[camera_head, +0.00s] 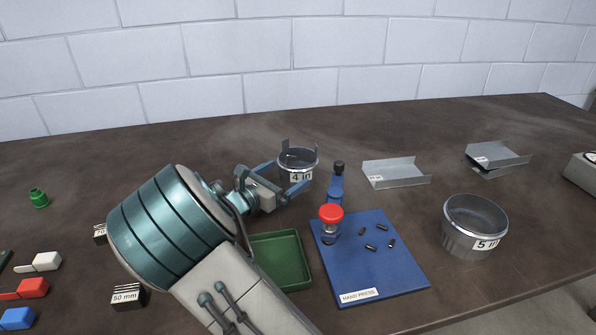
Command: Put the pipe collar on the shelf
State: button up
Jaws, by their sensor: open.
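A short metal pipe collar (298,177) with a "4 in" label stands upright on the dark table, near the middle. A larger metal collar (460,240) with a "5 in" label stands at the right front. My gripper (301,152) is open at the 4 in collar, with one finger on either side of it. I cannot tell whether the fingers touch it. My arm hides part of the table at the front left. I see no shelf in this view.
A blue hand press mat (388,276) with small dark pieces and a red-knobbed tool (330,218) lies right of my arm. A green tray (290,282) is beside it. Bent metal channels (396,172) lie at the back right. Blocks (128,297) lie at the left.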

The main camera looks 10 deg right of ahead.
aim_at(309, 156)
jog(key=shift+r+x, duration=0.2)
jog(key=shift+x, duration=0.8)
jog(key=shift+r+x, duration=0.15)
jog(key=shift+x, duration=0.85)
jog(key=shift+r+x, duration=0.2)
jog(key=shift+x, duration=0.75)
jog(key=c, duration=0.9)
